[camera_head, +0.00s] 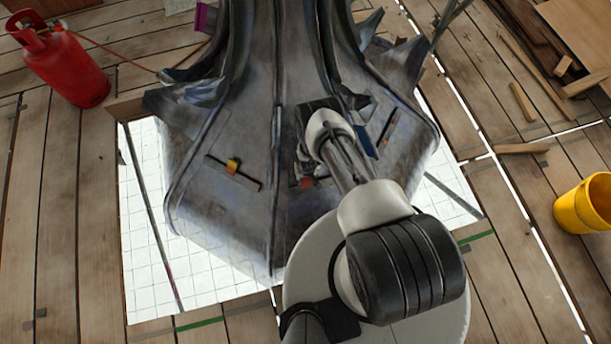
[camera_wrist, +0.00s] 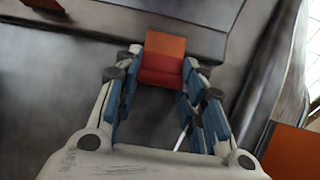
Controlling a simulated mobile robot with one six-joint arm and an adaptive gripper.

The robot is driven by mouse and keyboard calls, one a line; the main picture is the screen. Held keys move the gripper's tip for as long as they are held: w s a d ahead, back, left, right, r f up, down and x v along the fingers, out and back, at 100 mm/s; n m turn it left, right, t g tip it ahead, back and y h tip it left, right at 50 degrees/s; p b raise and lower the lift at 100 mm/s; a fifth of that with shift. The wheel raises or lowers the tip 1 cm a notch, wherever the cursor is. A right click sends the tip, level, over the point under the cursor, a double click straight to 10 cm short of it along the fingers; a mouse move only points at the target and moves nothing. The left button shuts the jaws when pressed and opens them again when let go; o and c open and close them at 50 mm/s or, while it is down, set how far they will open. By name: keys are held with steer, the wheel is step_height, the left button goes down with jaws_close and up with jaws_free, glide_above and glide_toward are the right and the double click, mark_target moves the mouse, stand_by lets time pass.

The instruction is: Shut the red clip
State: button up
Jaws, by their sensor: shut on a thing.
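The red clip (camera_wrist: 161,75) is a small block with an orange upper face and a red front face. It sits at the grey metal face of the spire finial (camera_head: 245,215), between the tips of my gripper (camera_wrist: 158,84). The blue-padded fingers are shut on it from both sides. In the head view the clip (camera_head: 306,182) is a small orange-red patch at the lower left of my gripper, on the front panel. My wrist and arm cover much of that panel, so the slot around the clip is mostly hidden.
A yellow-orange clip (camera_head: 233,166) sits in a dark slot on the left panel. A blue piece (camera_head: 365,145) is on the right panel. A red gas cylinder (camera_head: 62,62) stands upper left and a yellow bucket (camera_head: 585,205) right. Loose timber (camera_head: 522,102) lies upper right.

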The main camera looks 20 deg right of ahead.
mark_target(306, 182)
steer(key=o, duration=1.1)
steer(key=shift+s+r, duration=0.3)
steer(key=shift+r, duration=1.7)
steer(key=shift+s+r, duration=0.25)
steer(key=shift+r, duration=1.7)
steer(key=shift+s+r, duration=0.3)
steer(key=shift+r, duration=1.7)
steer(key=shift+c, duration=0.6)
